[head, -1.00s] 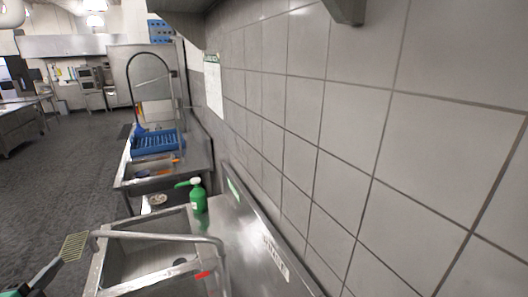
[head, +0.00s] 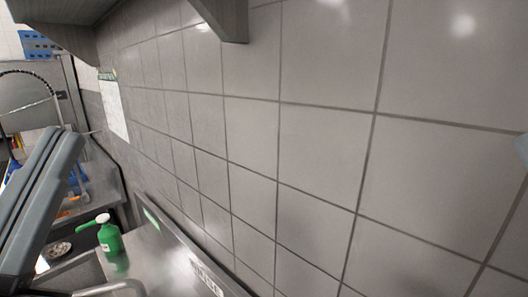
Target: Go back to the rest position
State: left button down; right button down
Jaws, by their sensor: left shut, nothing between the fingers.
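My left gripper (head: 62,145) is large and close at the left edge of the head view. Its two grey fingers point up and to the right and lie side by side, shut with nothing held. It covers part of the sink area behind it. My right gripper is not in view.
A green bottle with a white pump top (head: 109,236) stands on the steel counter (head: 150,262) at lower left. A metal faucet pipe (head: 110,288) shows at the bottom edge. A grey tiled wall (head: 320,140) fills the middle and right. A shelf bracket (head: 222,18) juts out at the top.

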pick_arm(q)
notch_tip(320, 180, up, 17)
jog(key=s+a+n+y+p, duration=0.1)
jog(key=n+p, duration=0.6)
jog(key=p, duration=0.9)
jog(key=shift+a+t+y+p, duration=0.3)
jog(key=shift+y, duration=0.1)
jog(key=shift+s+n, duration=0.1)
jog(key=shift+n, duration=0.2)
